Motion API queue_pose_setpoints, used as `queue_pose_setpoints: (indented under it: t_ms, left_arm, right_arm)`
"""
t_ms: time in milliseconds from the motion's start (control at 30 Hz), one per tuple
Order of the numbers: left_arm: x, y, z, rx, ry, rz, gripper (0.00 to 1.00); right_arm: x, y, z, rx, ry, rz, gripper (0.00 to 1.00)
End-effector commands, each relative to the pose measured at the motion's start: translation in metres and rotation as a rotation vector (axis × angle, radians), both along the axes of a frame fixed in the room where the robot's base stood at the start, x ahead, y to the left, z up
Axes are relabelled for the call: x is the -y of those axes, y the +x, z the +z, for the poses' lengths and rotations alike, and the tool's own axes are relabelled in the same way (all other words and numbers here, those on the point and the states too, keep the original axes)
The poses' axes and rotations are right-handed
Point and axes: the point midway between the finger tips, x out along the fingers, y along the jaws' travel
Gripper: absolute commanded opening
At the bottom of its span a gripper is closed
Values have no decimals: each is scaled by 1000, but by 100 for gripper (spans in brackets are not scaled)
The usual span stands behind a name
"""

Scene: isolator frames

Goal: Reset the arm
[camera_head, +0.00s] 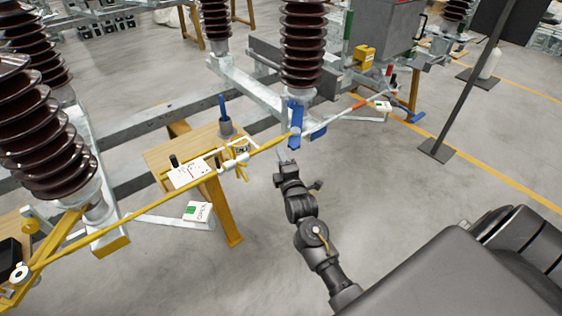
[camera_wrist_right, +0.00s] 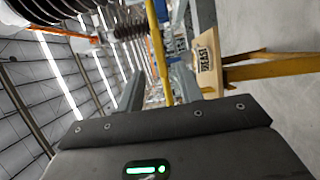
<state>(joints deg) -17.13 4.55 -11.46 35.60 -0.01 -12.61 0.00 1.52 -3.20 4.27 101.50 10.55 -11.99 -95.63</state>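My right arm reaches up from the bottom of the head view, and its dark gripper (camera_head: 284,157) is just below the end of a long yellow rod (camera_head: 130,217). In the right wrist view the two fingers (camera_wrist_right: 160,83) stand apart, so the gripper is open. A yellow bar (camera_wrist_right: 161,50) shows between and beyond them, and I see nothing clearly held. A blue part (camera_head: 295,118) is close above the fingertips in the head view. I cannot tell whether the fingers touch the rod. My left gripper is in neither view.
Brown ribbed insulators (camera_head: 302,45) stand on grey steel beams. A wooden board (camera_head: 160,156) with a yellow leg (camera_head: 224,212) is left of my right gripper. A white OPEN sign (camera_head: 197,211) hangs low. A dark post (camera_head: 470,90) stands at right. Grey floor (camera_head: 400,185) is clear right of the arm.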

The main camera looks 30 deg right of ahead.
Motion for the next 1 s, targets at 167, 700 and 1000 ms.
queue_pose_setpoints:
  t_ms: [167,700,1000]
  left_arm:
    - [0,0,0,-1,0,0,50]
    - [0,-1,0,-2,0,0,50]
    - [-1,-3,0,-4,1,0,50]
  right_arm:
    - [-1,-3,0,0,0,0,36]
    - [0,-2,0,30,121,0,36]
    - [-46,-22,-173,-170,842,-21,36]
